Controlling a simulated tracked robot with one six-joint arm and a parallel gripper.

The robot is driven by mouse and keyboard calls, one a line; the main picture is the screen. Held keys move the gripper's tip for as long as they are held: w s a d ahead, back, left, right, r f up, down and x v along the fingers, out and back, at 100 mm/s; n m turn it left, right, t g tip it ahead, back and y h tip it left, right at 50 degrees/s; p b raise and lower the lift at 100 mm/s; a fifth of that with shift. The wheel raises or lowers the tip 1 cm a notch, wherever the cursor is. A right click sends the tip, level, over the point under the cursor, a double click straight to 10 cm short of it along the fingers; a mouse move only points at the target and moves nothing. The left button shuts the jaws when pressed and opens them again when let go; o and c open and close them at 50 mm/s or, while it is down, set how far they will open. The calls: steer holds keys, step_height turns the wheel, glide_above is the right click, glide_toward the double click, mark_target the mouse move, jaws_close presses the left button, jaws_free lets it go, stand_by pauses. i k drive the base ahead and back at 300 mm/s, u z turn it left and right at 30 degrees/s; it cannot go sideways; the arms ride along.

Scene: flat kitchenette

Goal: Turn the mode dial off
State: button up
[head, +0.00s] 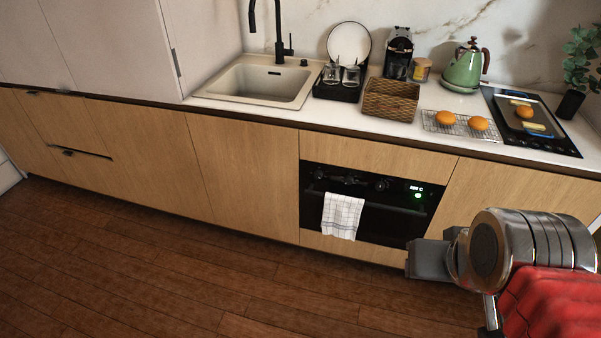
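The black built-in oven (385,222) is set in the wooden cabinet front below the counter. Dark dials show along its upper panel: a left one (318,174), a middle one (349,180) and a right one (382,185). I cannot tell which is the mode dial, nor read their settings. A lit display (416,188) with a green glow is at the panel's right. My gripper (428,260) is at the lower right, apart from the dials in the picture. Its fingers are not clear enough to tell open from shut.
A checked white towel (342,215) hangs on the oven front below the dials. The wooden floor (150,265) before the cabinets is clear. The counter above holds a wicker basket (390,101) and a green kettle (464,70).

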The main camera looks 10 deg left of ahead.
mark_target(318, 174)
steer(key=u, duration=0.35)
steer(key=i, duration=0.55)
steer(key=u, duration=0.8)
steer(key=i, duration=0.45)
steer(key=u, duration=0.35)
